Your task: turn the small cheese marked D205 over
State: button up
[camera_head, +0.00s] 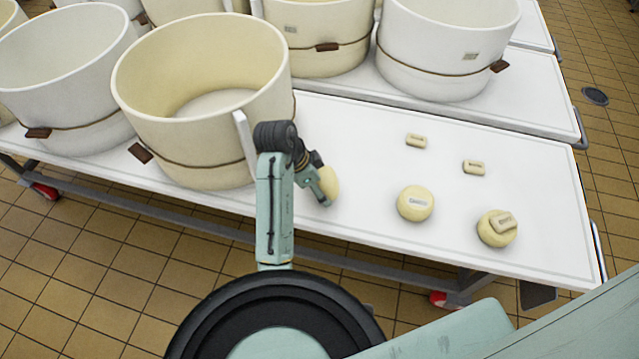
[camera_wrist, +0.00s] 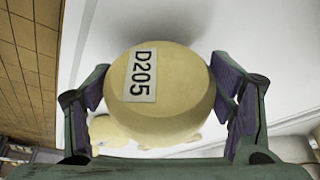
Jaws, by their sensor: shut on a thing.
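The small cheese marked D205 (camera_wrist: 178,95) is a pale yellow round held between the two fingers of my gripper (camera_wrist: 165,92) in the wrist view. Its white D205 label faces the wrist camera. In the head view the cheese (camera_head: 329,182) is at the end of my gripper (camera_head: 322,186), to the right of the large cream vat. It looks tilted on edge there, with its label out of sight. I cannot tell whether its lower edge touches the white table.
On the white table (camera_head: 370,235), a labelled cheese (camera_head: 415,203) and another cheese (camera_head: 497,229) with a small block (camera_head: 503,222) on it stand right of my gripper. Two small blocks (camera_head: 416,141) (camera_head: 473,168) lie behind. A large cream vat (camera_head: 190,150) stands close left.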

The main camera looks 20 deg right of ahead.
jog(key=shift+f+b, duration=0.3)
jog(key=shift+f, duration=0.2)
dwell(0.3)
jog(key=o, duration=1.6)
jog(key=shift+r, duration=0.1)
jog(key=shift+v, duration=0.95)
jog(key=v, duration=1)
